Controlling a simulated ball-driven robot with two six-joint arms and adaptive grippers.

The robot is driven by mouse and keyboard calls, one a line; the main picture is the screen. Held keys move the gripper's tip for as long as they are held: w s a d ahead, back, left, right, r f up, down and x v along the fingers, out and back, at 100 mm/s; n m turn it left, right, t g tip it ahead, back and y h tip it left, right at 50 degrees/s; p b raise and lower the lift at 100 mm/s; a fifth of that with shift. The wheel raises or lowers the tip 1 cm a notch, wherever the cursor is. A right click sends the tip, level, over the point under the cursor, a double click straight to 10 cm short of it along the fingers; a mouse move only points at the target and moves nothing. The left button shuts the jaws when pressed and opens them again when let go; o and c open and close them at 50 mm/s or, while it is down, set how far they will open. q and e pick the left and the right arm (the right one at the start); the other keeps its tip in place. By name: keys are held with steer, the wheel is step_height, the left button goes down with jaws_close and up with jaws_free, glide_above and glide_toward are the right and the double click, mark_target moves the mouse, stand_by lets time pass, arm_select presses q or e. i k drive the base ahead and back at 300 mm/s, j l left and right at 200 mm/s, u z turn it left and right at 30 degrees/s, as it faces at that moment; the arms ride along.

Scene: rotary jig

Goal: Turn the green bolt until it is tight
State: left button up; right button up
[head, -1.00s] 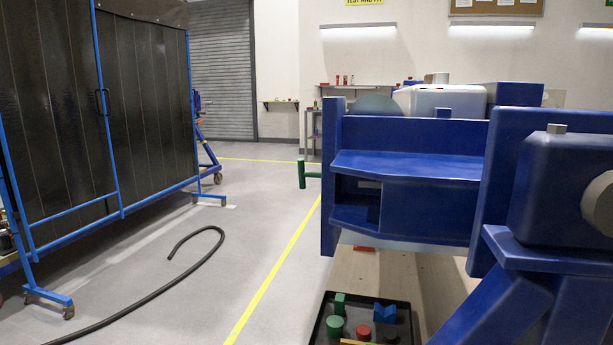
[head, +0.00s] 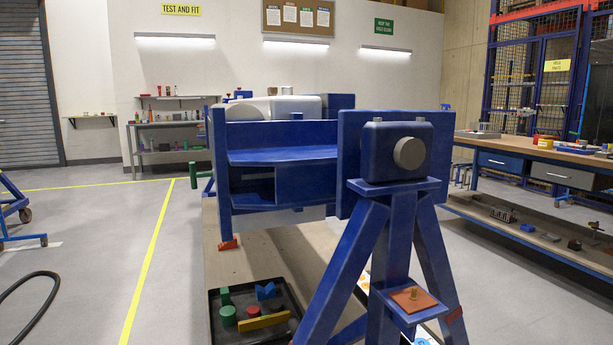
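A blue rotary jig (head: 285,140) stands in the middle of the head view. A green bar-shaped piece (head: 193,175) sticks out past its left side, joined to a short green crosspiece. It may be the green bolt, but I cannot tell for sure, and I cannot see how tight it is. The near end of the jig has a blue housing with a round grey hub (head: 409,152), carried on blue splayed legs (head: 340,265). Neither of my grippers is in view.
A black tray (head: 213,335) with green, red, blue and yellow pieces lies on the wooden base at the jig's near left. A black hose (head: 40,279) lies on the left floor. Open floor borders the yellow line (head: 150,265). A workbench (head: 540,160) stands at right.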

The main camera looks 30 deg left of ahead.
mark_target(193, 175)
steer(key=k+j+z, duration=0.1)
steer(key=z, duration=0.35)
steer(key=k+j+z, duration=0.1)
steer(key=j+z, duration=0.2)
steer(key=z, duration=0.15)
steer(key=k+j+z, duration=0.15)
steer(key=z, duration=0.3)
steer(key=k+z, duration=0.15)
steer(key=z, duration=0.3)
steer(key=k+j+z, duration=0.1)
steer(key=z, duration=0.35)
steer(key=k+z, duration=0.25)
steer(key=z, duration=0.2)
steer(key=k+j+z, duration=0.15)
steer(key=k+z, duration=0.95)
steer(key=k+u, duration=0.2)
steer(key=k, duration=0.25)
steer(key=k+j+u, duration=0.15)
steer(key=k, duration=0.25)
